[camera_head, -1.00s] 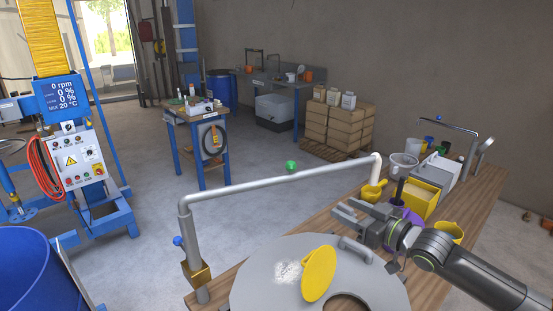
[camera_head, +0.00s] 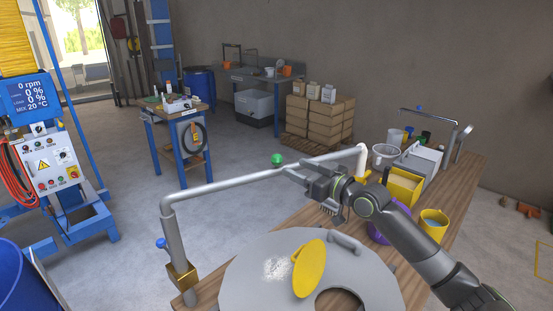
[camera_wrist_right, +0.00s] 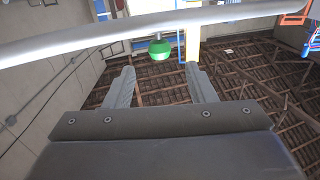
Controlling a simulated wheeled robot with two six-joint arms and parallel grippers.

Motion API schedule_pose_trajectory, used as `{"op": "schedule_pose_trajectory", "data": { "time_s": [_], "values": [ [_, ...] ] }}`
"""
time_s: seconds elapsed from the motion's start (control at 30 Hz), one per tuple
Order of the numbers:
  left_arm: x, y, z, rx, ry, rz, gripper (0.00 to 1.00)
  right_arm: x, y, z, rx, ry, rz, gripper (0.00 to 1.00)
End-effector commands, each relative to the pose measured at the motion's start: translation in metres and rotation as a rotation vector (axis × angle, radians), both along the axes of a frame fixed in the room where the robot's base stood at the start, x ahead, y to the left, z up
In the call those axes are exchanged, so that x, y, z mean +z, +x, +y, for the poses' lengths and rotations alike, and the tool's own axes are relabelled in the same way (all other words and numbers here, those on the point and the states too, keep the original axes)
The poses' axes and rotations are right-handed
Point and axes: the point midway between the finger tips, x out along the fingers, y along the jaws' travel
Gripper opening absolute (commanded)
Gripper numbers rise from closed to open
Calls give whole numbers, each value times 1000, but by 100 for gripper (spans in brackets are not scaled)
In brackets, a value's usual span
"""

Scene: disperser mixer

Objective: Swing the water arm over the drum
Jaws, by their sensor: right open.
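The water arm (camera_head: 235,184) is a grey pipe running from an upright post (camera_head: 173,235) at the left to a white downturned end (camera_head: 361,160) at the right. A green knob (camera_head: 277,159) sits on it; the knob also shows in the right wrist view (camera_wrist_right: 160,51). My right gripper (camera_head: 293,173) is open and empty, close by the pipe just right of the knob. In the wrist view the pipe crosses beyond the fingertips and the knob shows between them. A blue drum (camera_head: 28,284) is partly in view at the lower left. My left gripper is not in view.
The blue mixer's control panel (camera_head: 46,168) stands at the left. Floor between them is clear.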

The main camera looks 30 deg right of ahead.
Motion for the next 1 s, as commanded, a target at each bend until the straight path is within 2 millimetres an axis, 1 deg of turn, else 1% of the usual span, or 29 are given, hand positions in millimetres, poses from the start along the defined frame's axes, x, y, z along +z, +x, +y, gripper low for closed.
{"op": "schedule_pose_trajectory", "data": {
  "time_s": [0.03, 0.3, 0.5, 0.67, 0.93, 0.97, 1.0],
  "values": [
    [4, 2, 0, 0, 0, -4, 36, 3, 9, 2, -2, 7, -1, 50],
    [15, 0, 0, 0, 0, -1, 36, 3, 52, 19, 0, 5, 0, 50],
    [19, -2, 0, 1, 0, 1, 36, 1, 72, 24, -1, 3, 1, 50],
    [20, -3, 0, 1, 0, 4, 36, 0, 79, 27, -1, 1, 1, 50],
    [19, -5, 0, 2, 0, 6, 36, 0, 79, 27, -1, 0, 1, 50],
    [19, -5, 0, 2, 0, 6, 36, 0, 79, 27, -1, 0, 1, 48],
    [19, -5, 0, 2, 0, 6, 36, 0, 79, 27, -1, 0, 1, 42]
  ]
}}
